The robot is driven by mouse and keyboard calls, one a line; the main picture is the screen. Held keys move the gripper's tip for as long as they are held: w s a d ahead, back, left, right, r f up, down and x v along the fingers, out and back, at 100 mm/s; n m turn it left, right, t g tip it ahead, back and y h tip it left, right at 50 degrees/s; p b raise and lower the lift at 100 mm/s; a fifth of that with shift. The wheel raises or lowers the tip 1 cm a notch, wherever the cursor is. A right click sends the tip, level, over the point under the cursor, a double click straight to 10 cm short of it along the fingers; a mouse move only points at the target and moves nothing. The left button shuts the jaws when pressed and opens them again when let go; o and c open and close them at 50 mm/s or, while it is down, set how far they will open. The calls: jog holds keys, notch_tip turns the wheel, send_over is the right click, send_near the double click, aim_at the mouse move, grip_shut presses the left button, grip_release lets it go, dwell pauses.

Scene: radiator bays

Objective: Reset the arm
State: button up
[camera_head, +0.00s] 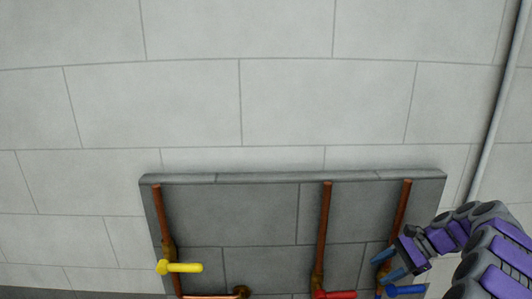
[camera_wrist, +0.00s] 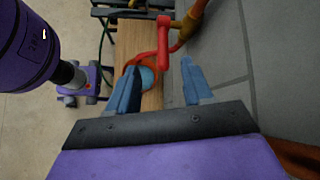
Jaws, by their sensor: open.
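My gripper (camera_head: 389,266) is at the lower right of the head view, in front of the right copper pipe and just above the blue valve handle (camera_head: 405,290). In the wrist view its two blue-grey fingers (camera_wrist: 162,86) are spread apart with nothing clasped between them. Beyond the fingers a red valve handle (camera_wrist: 164,42) shows, and a small rounded light-blue thing with an orange ring around it (camera_wrist: 147,77). I cannot tell whether my gripper touches the blue handle. My purple and grey arm comes in from the right edge.
A grey tiled panel (camera_head: 260,218) stands out from the pale block wall (camera_head: 300,105). It carries copper pipes, a yellow handle (camera_head: 180,267) at left and a red handle (camera_head: 335,294) at the bottom middle. A thin grey conduit (camera_head: 497,110) runs down the wall at right.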

jog(key=s+a+r+n+g+h+b, duration=0.15)
jog(key=s+a+n, duration=0.25)
jog(key=s+a, duration=0.45)
jog(key=s+a+r+n+g+h+b, duration=0.1)
jog(key=s+a+n+g+h+b, duration=0.3)
jog(key=a, duration=0.8)
jog(key=s+f+n+t+h+b, duration=0.1)
jog(key=s+f, duration=0.4)
jog(key=s, duration=0.7)
jog(key=s+f+n+t+h+b, duration=0.1)
jog(key=s+f+n+h+b, duration=0.2)
jog(key=s, duration=1)
jog(key=shift+s+a+f+n+t+b, duration=0.15)
jog(key=shift+f+n+t+b, duration=0.2)
jog(key=shift+f+n, duration=1.4)
